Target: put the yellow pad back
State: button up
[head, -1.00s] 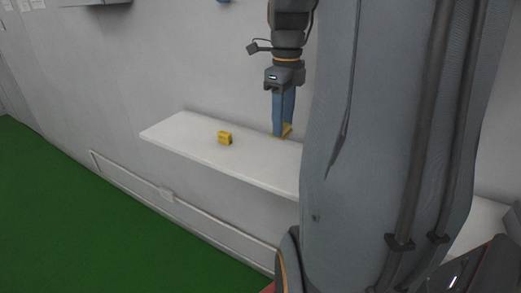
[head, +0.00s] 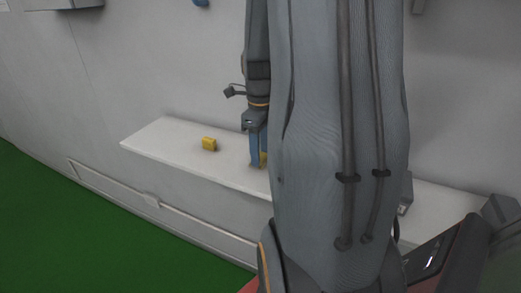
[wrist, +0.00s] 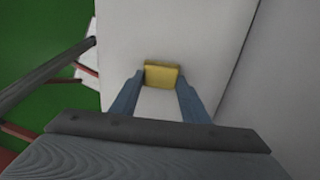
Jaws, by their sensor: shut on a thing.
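A yellow pad (wrist: 162,75) is between the blue fingertips of my gripper (wrist: 161,82) in the wrist view, with the white shelf behind it. In the head view my gripper (head: 258,163) points down at the shelf, and only a sliver of the held pad (head: 264,158) shows beside its fingers; my arm hides the rest. My gripper is shut on this pad. I cannot tell whether the pad touches the shelf.
The white shelf (head: 160,138) runs along the grey wall (head: 130,70); my arm covers its middle in the head view. Its left end is clear. Green floor (head: 60,220) lies in front.

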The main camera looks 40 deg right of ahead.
jog(key=shift+f, duration=0.1)
jog(key=o, duration=0.9)
notch_tip(320, 180, up, 12)
jog(key=b, duration=0.3)
jog(key=a+f+n, duration=0.2)
jog(key=a+n, duration=0.2)
jog(key=n, duration=0.1)
jog(key=w+a+f+n, duration=0.1)
jog(key=a+f+n, duration=0.2)
jog(key=a+n, duration=0.1)
jog(key=a+f+n, duration=0.3)
jog(key=a+n, duration=0.1)
jog(key=n, duration=0.2)
jog(key=shift+w+a+f+t, duration=0.15)
jog(key=shift+w+a+t, duration=0.15)
jog(key=shift+w, duration=0.1)
jog(key=shift+s+a+f+n+t, duration=0.15)
jog(key=shift+s+a+f+n, duration=0.8)
jog(key=shift+a+n, duration=1.4)
jog(key=shift+s+a+f+n+t, duration=0.1)
jog(key=shift+s+a+f+n, duration=0.3)
jog(key=shift+a+f+n, duration=2)
jog(key=shift+s+a+f+n+t, duration=0.2)
jog(key=shift+s+a+n, duration=0.75)
jog(key=shift+n, duration=2.6)
